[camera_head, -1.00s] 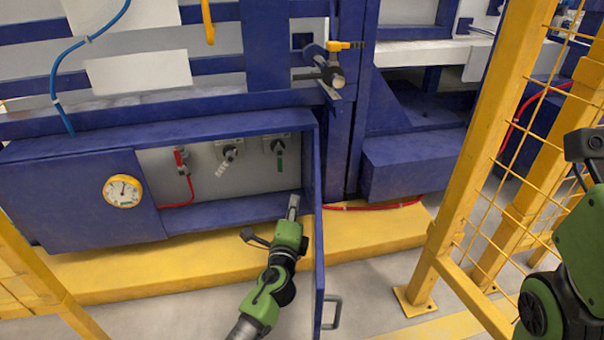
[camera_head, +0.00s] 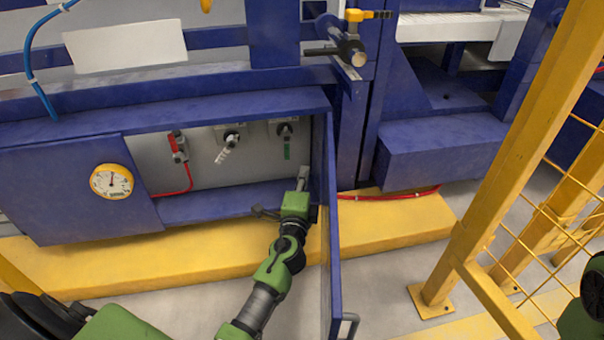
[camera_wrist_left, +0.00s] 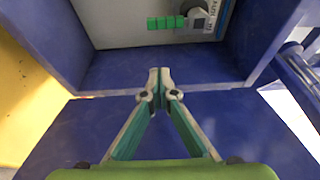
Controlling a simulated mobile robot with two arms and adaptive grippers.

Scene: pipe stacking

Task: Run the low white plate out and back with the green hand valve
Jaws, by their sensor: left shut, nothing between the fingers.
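The green hand valve (camera_head: 287,150) hangs down at the right of the open blue cabinet's back panel. Its green handle also shows at the top of the left wrist view (camera_wrist_left: 165,22). My left gripper (camera_head: 303,178) is at the cabinet's mouth, in front of and a little below the valve, apart from it. In the left wrist view its fingers (camera_wrist_left: 158,80) are shut and empty. A white plate (camera_head: 125,45) stands on the blue frame above the cabinet; I take it for the low one. My right gripper is not in view.
A white-handled valve (camera_head: 228,145) and a red one (camera_head: 178,145) are left of the green one. The open blue door (camera_head: 333,230) stands close right of my left gripper. A yellow fence post (camera_head: 510,140) is farther right.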

